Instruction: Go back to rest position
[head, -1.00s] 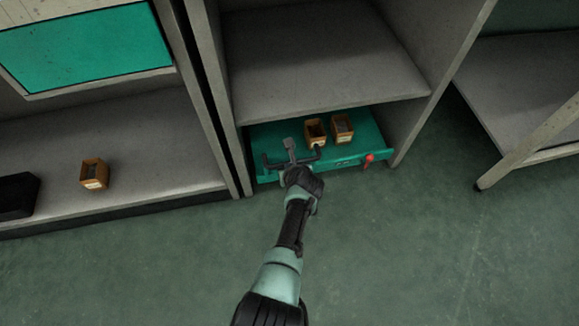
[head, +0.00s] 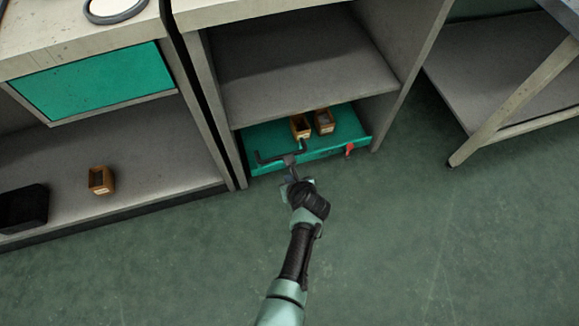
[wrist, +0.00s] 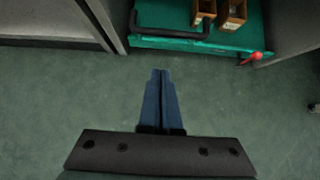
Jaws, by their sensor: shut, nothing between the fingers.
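My gripper (wrist: 162,100) is shut and empty in the wrist view, its two blue fingers side by side over the bare floor. In the head view my gripper (head: 291,172) is in front of the green drawer (head: 265,141), close to its black handle (head: 270,158). In the wrist view the handle (wrist: 170,32) lies beyond the fingertips, apart from them. The drawer is pulled part way out under a grey shelf and carries two small orange-brown boxes, a left one (head: 301,127) and a right one (head: 324,121).
A red knob (head: 349,150) sits on the drawer's right front. Left, a lower shelf holds an orange-brown box (head: 101,180) and a black bin (head: 22,208). A table leg (head: 500,105) stands at right. The green floor (head: 400,250) in front is clear.

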